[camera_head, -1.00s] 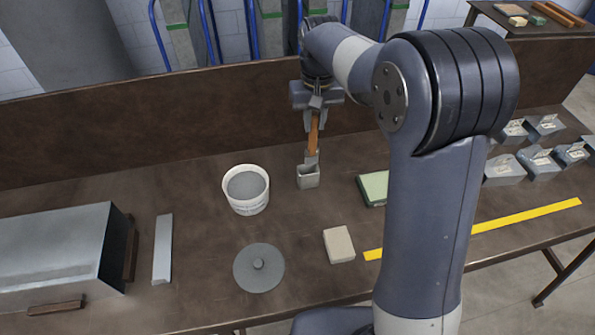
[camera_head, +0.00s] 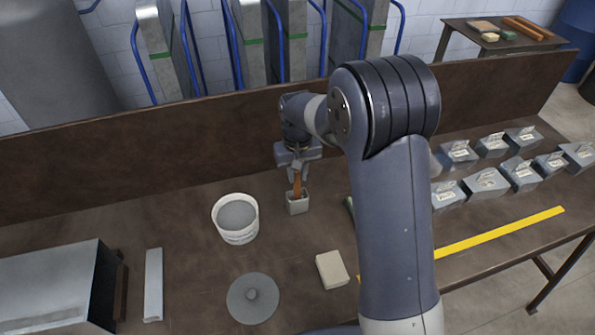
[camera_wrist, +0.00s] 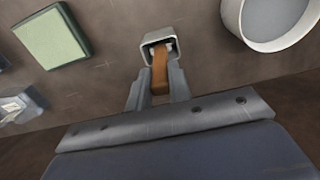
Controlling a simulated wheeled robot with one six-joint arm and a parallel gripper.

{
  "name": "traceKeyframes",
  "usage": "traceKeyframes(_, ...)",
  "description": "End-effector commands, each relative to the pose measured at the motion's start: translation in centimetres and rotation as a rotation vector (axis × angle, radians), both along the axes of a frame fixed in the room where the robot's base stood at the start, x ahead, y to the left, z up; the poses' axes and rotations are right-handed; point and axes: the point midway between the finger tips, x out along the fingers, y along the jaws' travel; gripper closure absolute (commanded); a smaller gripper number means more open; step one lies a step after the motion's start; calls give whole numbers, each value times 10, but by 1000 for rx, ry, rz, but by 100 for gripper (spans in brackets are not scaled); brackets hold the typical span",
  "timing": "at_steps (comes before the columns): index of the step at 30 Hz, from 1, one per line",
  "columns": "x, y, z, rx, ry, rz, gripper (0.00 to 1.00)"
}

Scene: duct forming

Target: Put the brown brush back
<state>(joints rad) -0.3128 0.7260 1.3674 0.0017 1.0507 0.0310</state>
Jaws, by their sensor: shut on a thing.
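The brown brush (camera_head: 297,184) is upright, with its lower end inside a small square grey holder (camera_head: 297,205) on the bench. My gripper (camera_head: 298,172) is shut on the brush's brown handle from above. In the wrist view the brown handle (camera_wrist: 160,73) shows between the fingers of my gripper (camera_wrist: 159,88), and its far end goes into the open grey holder (camera_wrist: 158,42). The bristles are mostly hidden inside the holder.
A white bucket of grey paste (camera_head: 236,217) stands just left of the holder. A grey disc lid (camera_head: 252,298) and a beige block (camera_head: 332,270) lie in front. A green-topped block (camera_wrist: 52,37) lies on the other side. The bench's back panel (camera_head: 140,145) rises behind.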

Motion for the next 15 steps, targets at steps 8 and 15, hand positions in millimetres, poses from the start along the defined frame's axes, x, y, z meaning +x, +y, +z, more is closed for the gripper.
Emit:
traceKeyframes(8,0,0,-3,0,-1,0,100)
traceKeyframes(15,0,0,-2,0,-1,0,64)
